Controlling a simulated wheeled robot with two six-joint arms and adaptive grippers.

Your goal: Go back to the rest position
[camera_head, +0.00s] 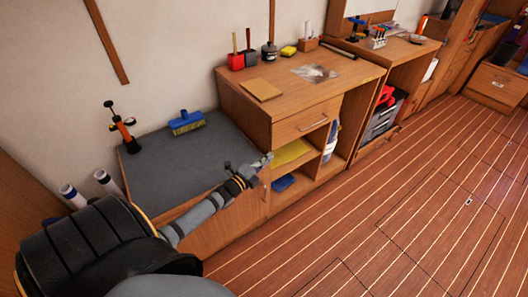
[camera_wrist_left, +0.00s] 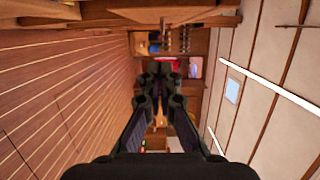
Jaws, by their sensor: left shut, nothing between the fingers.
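My left gripper (camera_head: 262,165) is shut and empty. In the head view its arm comes in from the lower left and reaches over the front edge of the grey-topped bench (camera_head: 165,165), with the fingers in front of the wooden cabinet (camera_head: 285,125). In the left wrist view the two fingers of the gripper (camera_wrist_left: 160,70) meet in the middle of the picture, with nothing between them. My right gripper does not show in either view.
A blue brush (camera_head: 186,122) and an orange-and-black tool (camera_head: 121,127) are on the bench's back side. The cabinet top holds a tan board (camera_head: 261,89), red and black containers (camera_head: 243,59) and a yellow item (camera_head: 288,51). The plank floor (camera_head: 400,210) at right is clear.

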